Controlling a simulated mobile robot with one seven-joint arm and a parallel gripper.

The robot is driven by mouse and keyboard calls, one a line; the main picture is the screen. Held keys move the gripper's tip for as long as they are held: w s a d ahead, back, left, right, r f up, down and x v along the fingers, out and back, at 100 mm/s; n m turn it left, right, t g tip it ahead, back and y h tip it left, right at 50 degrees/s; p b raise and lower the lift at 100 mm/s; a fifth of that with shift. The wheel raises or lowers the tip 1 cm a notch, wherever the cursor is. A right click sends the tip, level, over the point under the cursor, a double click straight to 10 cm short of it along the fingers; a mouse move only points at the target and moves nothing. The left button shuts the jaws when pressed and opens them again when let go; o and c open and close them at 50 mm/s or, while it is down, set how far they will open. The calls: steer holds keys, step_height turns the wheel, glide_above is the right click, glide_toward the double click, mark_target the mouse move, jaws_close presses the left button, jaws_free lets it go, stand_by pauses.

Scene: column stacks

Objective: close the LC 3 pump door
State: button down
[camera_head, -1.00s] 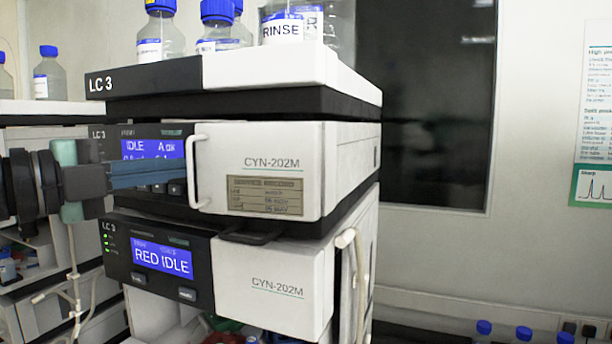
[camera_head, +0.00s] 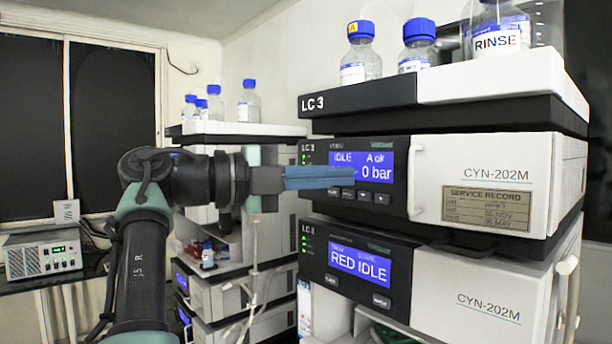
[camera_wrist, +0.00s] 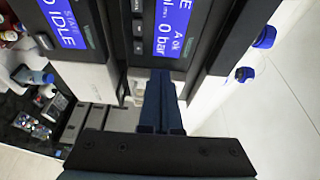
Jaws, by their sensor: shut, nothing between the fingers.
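The upper LC 3 unit shows a blue display (camera_head: 376,168) reading "IDLE" and "0 bar". To its right is the white door panel (camera_head: 480,160) marked CYN-202M, with a white vertical handle (camera_head: 414,180) at its left edge. The panel looks roughly in line with the display section; I cannot tell whether a gap remains. My gripper (camera_head: 350,178) is shut and empty, its blue fingers pointing right, in front of the display's lower part and left of the handle. In the wrist view the fingertips (camera_wrist: 161,76) lie over the unit's front near the display (camera_wrist: 172,25); contact cannot be told.
A lower unit (camera_head: 360,264) reads "RED IDLE", with its own white panel (camera_head: 470,295). Bottles, including a RINSE bottle (camera_head: 500,40), stand on top. Another stack (camera_head: 240,130) with bottles is behind my arm. A grey instrument (camera_head: 42,255) sits far left.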

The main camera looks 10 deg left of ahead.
steer(key=s+a+r+n+t+y+p, duration=0.2)
steer(key=s+a+t, duration=0.15)
steer(key=a, duration=0.65)
steer(key=n+y, duration=0.1)
steer(key=y, duration=0.1)
glide_toward(409, 181)
steer(key=p+x, duration=0.6)
steer(key=shift+w+d, duration=0.1)
steer(key=shift+d, duration=0.1)
steer(key=shift+w+d+f, duration=0.1)
steer(key=shift+w, duration=0.1)
